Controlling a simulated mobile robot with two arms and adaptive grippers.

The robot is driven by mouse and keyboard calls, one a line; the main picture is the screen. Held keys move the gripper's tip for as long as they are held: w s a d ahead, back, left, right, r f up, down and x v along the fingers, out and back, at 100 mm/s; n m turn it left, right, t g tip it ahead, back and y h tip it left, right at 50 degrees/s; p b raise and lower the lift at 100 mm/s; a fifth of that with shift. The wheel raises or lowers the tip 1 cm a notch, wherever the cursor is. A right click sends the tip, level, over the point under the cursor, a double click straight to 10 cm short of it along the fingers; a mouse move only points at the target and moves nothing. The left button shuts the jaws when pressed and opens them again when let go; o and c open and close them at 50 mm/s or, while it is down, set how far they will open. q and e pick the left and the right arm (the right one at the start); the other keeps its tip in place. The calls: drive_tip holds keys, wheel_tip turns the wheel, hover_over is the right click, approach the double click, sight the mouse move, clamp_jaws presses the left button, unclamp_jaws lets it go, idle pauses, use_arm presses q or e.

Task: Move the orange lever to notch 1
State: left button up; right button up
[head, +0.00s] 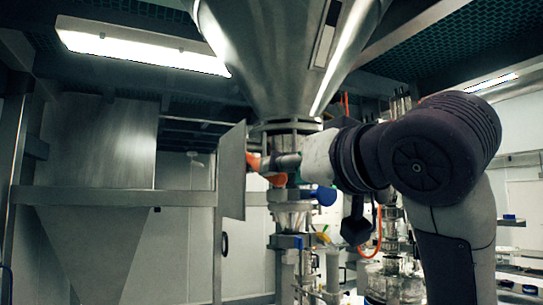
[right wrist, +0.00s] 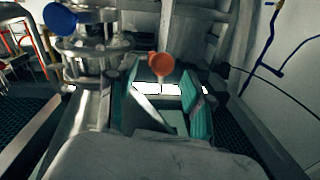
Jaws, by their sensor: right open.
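The orange lever (head: 277,180) shows under the big steel hopper in the head view, partly hidden behind my right gripper (head: 286,162). In the right wrist view its round orange end (right wrist: 160,64) stands just beyond the tips of my right gripper (right wrist: 168,88). The teal-padded fingers are apart, with no object seen held between them. I cannot tell whether a finger touches the lever. The notch marks cannot be made out. My left gripper is not in view.
A steel hopper (head: 270,50) hangs above. A flat grey plate (head: 232,172) stands left of the lever. A blue handle (head: 325,195) sits just below right, also in the wrist view (right wrist: 60,18). Pipes and glassware (head: 395,280) crowd the lower right.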

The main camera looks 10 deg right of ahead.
drive_tip(key=p+x, duration=0.1)
drive_tip(key=x, duration=0.3)
drive_tip(key=shift+w+r+p, duration=0.1)
drive_tip(key=shift+r+p, duration=0.05)
drive_tip(key=shift+p, duration=0.25)
drive_tip(key=shift+w+a, duration=0.2)
drive_tip(key=shift+w, duration=0.3)
clamp_jaws()
